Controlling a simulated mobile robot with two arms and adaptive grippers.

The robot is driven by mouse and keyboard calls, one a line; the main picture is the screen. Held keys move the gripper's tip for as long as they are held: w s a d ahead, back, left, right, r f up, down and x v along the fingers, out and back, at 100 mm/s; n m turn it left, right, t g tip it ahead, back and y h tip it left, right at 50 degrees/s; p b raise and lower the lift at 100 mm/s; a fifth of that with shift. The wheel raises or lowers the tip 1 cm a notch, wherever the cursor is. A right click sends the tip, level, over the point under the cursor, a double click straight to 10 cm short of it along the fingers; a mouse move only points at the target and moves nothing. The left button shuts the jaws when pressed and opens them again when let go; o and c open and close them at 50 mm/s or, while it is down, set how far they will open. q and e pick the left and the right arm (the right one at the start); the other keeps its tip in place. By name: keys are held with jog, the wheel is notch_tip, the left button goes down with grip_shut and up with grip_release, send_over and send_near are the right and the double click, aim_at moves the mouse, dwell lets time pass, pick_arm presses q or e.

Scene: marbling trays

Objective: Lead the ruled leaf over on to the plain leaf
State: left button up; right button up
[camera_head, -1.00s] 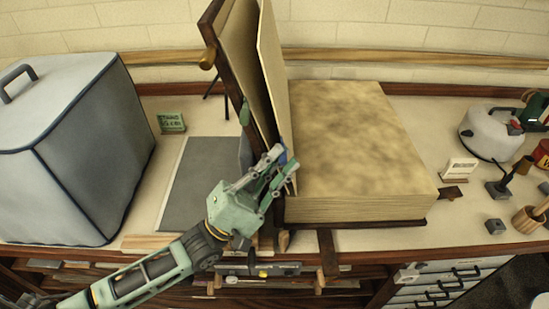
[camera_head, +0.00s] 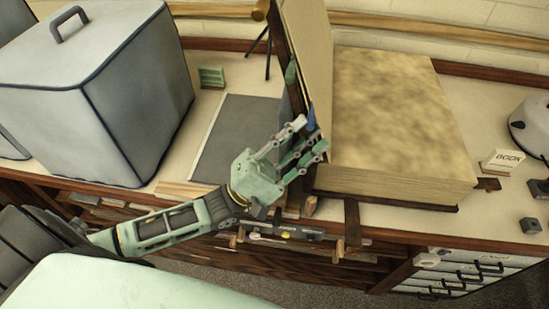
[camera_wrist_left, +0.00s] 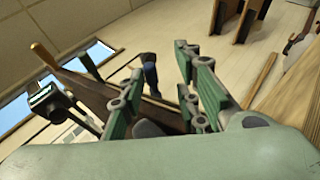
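A very thick book lies open on the bench. Its right block shows a mottled tan page (camera_head: 395,110) lying flat on top. A cream leaf (camera_head: 309,50) stands up near the spine beside a dark brown cover board (camera_head: 284,55), its top cut off by the frame. I cannot make out ruling on either leaf. My left gripper (camera_head: 309,136) is at the low front edge of the standing leaf, by a small blue piece (camera_head: 311,118). In the wrist view its fingers (camera_wrist_left: 157,88) are apart, with a dark blue piece (camera_wrist_left: 150,74) beyond them. My right gripper is not in view.
A large grey covered box (camera_head: 105,95) stands on the left. A dark grey mat (camera_head: 228,135) lies between it and the book. A small white "BOOK" card (camera_head: 502,161) and a dark cube (camera_head: 530,225) stand to the right. The bench front has drawers.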

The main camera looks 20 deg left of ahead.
pick_arm(q)
jog(key=v, duration=0.8)
jog(key=shift+f, duration=0.3)
jog(key=shift+s+a, duration=0.2)
